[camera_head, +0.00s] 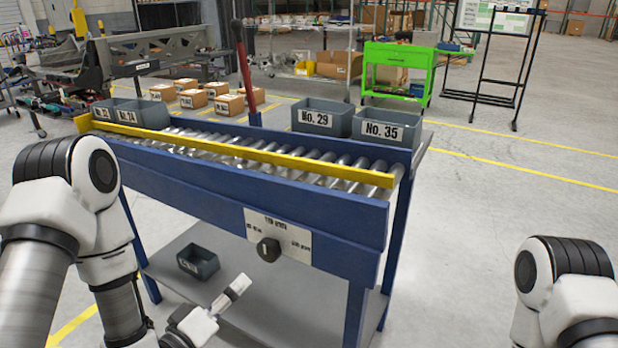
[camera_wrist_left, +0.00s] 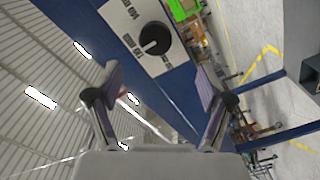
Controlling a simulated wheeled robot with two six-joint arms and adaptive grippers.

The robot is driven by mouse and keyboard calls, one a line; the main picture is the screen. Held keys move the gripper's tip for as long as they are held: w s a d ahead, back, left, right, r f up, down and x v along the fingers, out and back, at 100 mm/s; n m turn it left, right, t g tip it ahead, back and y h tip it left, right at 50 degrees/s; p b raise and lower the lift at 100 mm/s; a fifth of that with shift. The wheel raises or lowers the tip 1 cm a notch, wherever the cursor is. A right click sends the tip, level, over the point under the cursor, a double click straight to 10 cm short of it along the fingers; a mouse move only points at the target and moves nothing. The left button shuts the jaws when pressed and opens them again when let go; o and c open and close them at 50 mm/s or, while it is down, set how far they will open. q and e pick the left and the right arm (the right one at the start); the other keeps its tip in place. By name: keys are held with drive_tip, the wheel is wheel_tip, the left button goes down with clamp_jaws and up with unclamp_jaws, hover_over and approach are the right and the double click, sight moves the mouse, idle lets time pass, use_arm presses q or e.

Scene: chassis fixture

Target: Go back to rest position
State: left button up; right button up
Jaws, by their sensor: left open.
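My left gripper (camera_head: 238,286) is low in front of the conveyor's side in the head view, below the knob panel. In the left wrist view, its two fingers (camera_wrist_left: 158,84) stand wide apart with nothing between them. A dark round knob (camera_head: 268,249) on a white labelled panel (camera_head: 292,236) is on the blue side of the conveyor. The knob also shows in the left wrist view (camera_wrist_left: 154,38), beyond the fingertips and apart from them. My right arm shows only in part at the lower right of the head view; its gripper is out of view.
The roller conveyor (camera_head: 330,206) carries grey bins No. 29 (camera_head: 322,118) and No. 35 (camera_head: 386,126) at right, and two more at left. A small grey bin (camera_head: 198,262) sits on the lower shelf (camera_head: 310,295). Open floor (camera_head: 500,200) lies to the right.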

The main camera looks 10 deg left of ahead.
use_arm(q)
drive_tip(key=s+f+m+g+y, duration=0.1)
drive_tip(key=s+f+g, duration=0.2)
drive_tip(key=f, duration=0.4)
drive_tip(key=s+d+f+m+g+y, duration=0.1)
drive_tip(key=s+f+g, duration=0.15)
drive_tip(key=f, duration=0.45)
drive_tip(key=s+f+m+g+y, duration=0.1)
drive_tip(key=s+f+g, duration=0.25)
drive_tip(key=f, duration=0.35)
drive_tip(key=s+a+f+m+g+y, duration=0.2)
drive_tip(key=s+f+g, duration=0.2)
drive_tip(key=s, duration=0.3)
drive_tip(key=s+a+f+m+g+y, duration=0.1)
drive_tip(key=s+a+f+g, duration=0.2)
drive_tip(key=s, duration=0.4)
wheel_tip(320, 180, up, 17)
drive_tip(key=p, duration=1.7)
drive_tip(key=shift+s+d+r+m+g+p, duration=0.2)
drive_tip(key=shift+s+m+g+p, duration=0.15)
drive_tip(key=shift+s+m+g, duration=0.05)
